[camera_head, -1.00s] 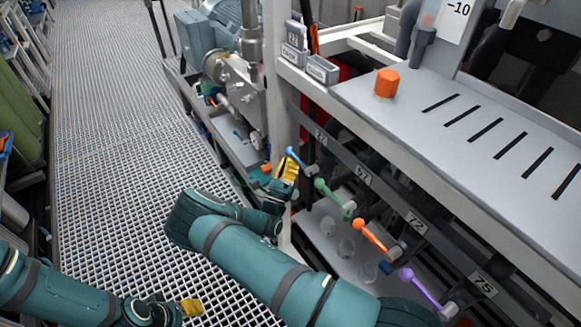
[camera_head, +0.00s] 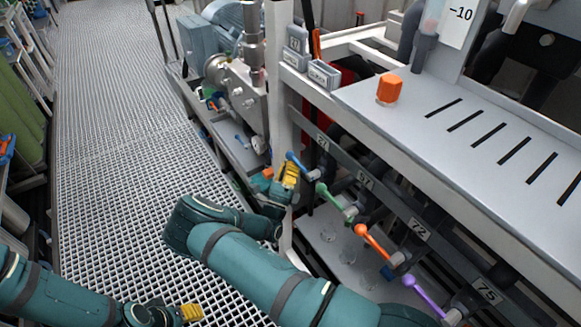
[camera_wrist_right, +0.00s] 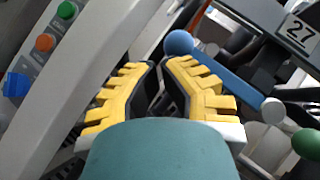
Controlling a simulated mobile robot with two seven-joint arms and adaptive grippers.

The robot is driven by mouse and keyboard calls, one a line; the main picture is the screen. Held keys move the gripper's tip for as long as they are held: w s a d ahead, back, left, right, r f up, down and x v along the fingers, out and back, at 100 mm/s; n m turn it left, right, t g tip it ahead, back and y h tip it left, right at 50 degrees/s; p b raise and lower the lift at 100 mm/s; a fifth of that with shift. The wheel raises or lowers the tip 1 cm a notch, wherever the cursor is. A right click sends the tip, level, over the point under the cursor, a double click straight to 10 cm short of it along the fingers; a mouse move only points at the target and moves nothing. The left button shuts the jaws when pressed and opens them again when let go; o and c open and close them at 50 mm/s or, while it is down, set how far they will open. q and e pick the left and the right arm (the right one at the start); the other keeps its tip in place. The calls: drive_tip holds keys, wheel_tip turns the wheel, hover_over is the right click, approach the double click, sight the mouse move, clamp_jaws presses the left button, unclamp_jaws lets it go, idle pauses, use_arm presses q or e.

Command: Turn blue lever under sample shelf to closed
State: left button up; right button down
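The blue lever (camera_head: 300,164) is on the valve row under the grey shelf (camera_head: 520,125), at the plate reading 27. Its arm slants, with the ball end up and left. My right gripper (camera_head: 290,174) is right beside the ball end. In the right wrist view, the lever (camera_wrist_right: 222,70) runs from its ball, just beyond the right fingertip, down to the right. My right gripper (camera_wrist_right: 161,72) shows a narrow gap between its yellow fingers with nothing in it; contact with the lever cannot be told. My left gripper (camera_head: 190,312) is low at the left, away from the levers.
Green (camera_head: 330,196), orange (camera_head: 374,241) and purple (camera_head: 427,293) levers follow along the same row, near my right arm. A white frame post (camera_head: 280,110) stands just behind the blue lever. The grating floor (camera_head: 110,150) at left is open.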

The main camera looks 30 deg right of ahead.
use_arm(q)
drive_tip(key=shift+w+d+f+b, duration=0.1)
drive_tip(key=shift+w+f+b, duration=0.25)
drive_tip(key=shift+f, duration=0.15)
drive_tip(key=shift+w+f+b, duration=0.2)
drive_tip(key=shift+f+b, duration=0.15)
drive_tip(key=shift+f, duration=0.15)
use_arm(e)
drive_tip(key=a+f, duration=0.6)
drive_tip(key=f, duration=0.5)
drive_tip(key=shift+s+a, duration=0.4)
